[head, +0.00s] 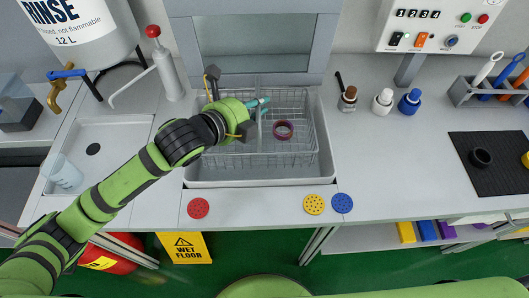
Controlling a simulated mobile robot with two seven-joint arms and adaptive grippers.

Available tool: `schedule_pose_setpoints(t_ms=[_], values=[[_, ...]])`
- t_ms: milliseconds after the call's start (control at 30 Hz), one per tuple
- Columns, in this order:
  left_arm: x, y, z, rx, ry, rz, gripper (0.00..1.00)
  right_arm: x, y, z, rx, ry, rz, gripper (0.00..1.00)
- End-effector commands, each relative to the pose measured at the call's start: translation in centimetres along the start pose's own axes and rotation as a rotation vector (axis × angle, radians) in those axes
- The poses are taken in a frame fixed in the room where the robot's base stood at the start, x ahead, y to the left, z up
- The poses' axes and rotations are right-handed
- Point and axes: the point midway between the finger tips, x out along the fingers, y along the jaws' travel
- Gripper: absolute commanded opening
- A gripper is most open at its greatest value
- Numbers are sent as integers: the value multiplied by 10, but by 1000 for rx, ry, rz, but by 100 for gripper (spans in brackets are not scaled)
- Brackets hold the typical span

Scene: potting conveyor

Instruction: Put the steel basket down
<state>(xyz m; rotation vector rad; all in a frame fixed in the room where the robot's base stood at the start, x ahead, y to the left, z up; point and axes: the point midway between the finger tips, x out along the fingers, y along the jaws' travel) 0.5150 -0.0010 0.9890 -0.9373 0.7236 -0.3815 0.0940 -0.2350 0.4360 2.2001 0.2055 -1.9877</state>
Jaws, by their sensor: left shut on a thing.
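The steel basket (296,150) is a wire basket in the middle of the head view, inside a shallow grey basin (255,178) set in the bench. A dark red ring (283,130) and a teal piece (258,103) show at the basket. My left gripper (242,110) reaches in from the left and is shut on the basket near its middle upright. The arm hides part of the basket's left side. Whether the basket's base touches the basin floor I cannot tell. My right gripper is not in view.
A sink (95,150) with a clear beaker (63,173) lies left. Small bottles (382,101) stand right of the basin. Red (198,208), yellow (314,204) and blue (342,203) discs lie along the front edge.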

Motion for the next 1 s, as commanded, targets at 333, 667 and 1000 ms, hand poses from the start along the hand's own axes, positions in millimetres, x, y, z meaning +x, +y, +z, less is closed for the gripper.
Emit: schedule_pose_setpoints(t_ms=[333,667,1000], values=[[22,46,-21,-2,-1,-1,0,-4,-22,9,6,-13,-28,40],[37,77,-36,-1,-1,-2,0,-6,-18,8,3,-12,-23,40],[38,81,-38,1,-1,-2,0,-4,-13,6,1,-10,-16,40]])
